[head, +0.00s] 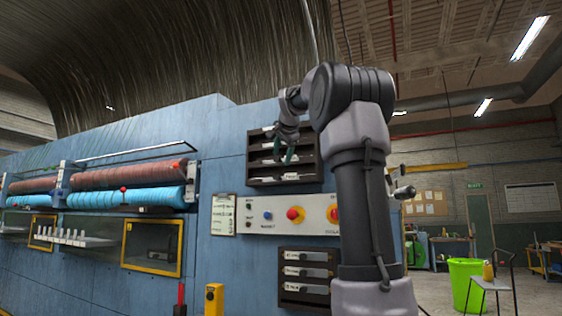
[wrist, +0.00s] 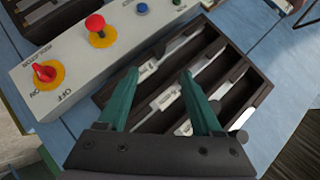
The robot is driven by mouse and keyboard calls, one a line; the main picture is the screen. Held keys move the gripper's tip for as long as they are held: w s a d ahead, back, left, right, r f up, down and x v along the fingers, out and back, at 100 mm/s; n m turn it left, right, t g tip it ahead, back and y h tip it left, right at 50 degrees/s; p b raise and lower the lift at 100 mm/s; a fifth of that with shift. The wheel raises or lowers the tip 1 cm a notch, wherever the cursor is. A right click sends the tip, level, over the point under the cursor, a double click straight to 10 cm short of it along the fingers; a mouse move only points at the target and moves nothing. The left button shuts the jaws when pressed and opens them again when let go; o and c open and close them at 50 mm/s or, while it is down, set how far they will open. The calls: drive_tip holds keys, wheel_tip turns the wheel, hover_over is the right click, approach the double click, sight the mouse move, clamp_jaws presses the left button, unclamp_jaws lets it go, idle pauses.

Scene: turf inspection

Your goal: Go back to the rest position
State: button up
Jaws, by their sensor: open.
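My gripper (head: 287,155) is raised in front of the upper dark rack on the blue machine in the head view. In the wrist view its two green fingers (wrist: 158,74) are spread apart with nothing between them. The upper rack (head: 251,160) has several slots holding pale labelled items. It also shows behind the fingers in the wrist view (wrist: 246,62). Whether the fingertips touch the rack cannot be told. My arm rises at the right of the head view and bends toward the machine.
A control panel (head: 326,214) with red knobs sits below the upper rack, and a lower rack (head: 306,297) below that. Blue and brown rollers (head: 125,196) lie at the left. A green bin (head: 466,284) and a chair (head: 490,285) stand at the right.

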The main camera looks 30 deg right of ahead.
idle(0.4)
drive_tip(key=s+a+f+n+g+y, duration=0.1)
drive_tip(key=s+a+f+n+y, duration=0.1)
drive_tip(key=s+a+f, duration=0.4)
drive_tip(key=s+a+f+n+g+y, duration=0.1)
drive_tip(key=s+a+f+n, duration=0.3)
drive_tip(key=s+f, duration=1)
drive_tip(key=s+a+f+n+g+y, duration=0.2)
drive_tip(key=s+a+f+n, duration=0.2)
drive_tip(key=s+a+f, duration=0.5)
wheel_tip(320, 180, down, 6)
drive_tip(key=shift+s+a+f+y, duration=0.1)
drive_tip(key=shift+s+a+y, duration=0.2)
drive_tip(key=shift+s, duration=0.7)
drive_tip(key=shift+d, duration=0.15)
idle(1.7)
